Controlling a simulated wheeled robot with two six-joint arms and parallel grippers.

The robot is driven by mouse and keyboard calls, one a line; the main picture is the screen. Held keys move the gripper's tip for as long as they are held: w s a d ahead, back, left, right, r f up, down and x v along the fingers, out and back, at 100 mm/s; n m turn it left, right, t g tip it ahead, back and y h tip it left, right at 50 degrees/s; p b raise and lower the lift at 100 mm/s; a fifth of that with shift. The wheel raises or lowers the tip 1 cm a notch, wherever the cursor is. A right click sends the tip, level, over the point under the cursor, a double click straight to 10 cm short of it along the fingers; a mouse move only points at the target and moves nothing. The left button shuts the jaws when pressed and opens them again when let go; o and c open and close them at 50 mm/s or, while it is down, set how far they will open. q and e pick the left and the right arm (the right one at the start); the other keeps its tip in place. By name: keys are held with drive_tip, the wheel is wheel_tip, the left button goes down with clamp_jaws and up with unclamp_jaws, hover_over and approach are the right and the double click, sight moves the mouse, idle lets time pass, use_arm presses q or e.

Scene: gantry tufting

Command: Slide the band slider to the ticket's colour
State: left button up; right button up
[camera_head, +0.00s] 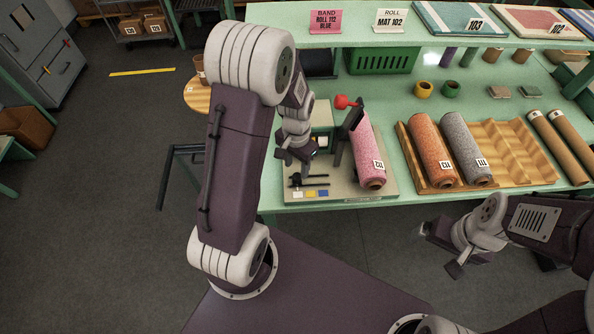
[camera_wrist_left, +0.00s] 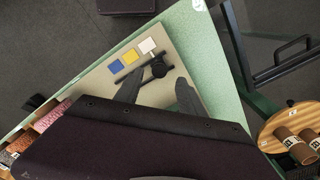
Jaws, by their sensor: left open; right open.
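The pink ticket (camera_head: 326,21) on the shelf reads BAND, ROLL 112 and what looks like BLUE. The band slider (camera_wrist_left: 158,68) is a black knob on a dark rail, beside the white square (camera_wrist_left: 147,46). The yellow square (camera_wrist_left: 130,57) and blue square (camera_wrist_left: 116,66) lie farther along in the same row; the row also shows in the head view, with blue (camera_head: 322,193) at its right end. My left gripper (camera_head: 294,160) is open above the rail; in the left wrist view its fingers (camera_wrist_left: 158,92) spread either side of the knob. Contact cannot be told. My right gripper (camera_head: 439,248) is open and empty, off the table's front edge.
A pink roll (camera_head: 369,155) with a red-knobbed lever (camera_head: 342,102) stands right of the rail on the same base plate (camera_head: 352,197). A wooden rack (camera_head: 512,150) holds orange and grey rolls. A round wooden stool (camera_head: 197,96) stands left of the table.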

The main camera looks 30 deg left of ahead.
sight(297, 175)
use_arm(q)
drive_tip(key=shift+d+f, duration=0.1)
drive_tip(key=shift+f, duration=1.9)
clamp_jaws()
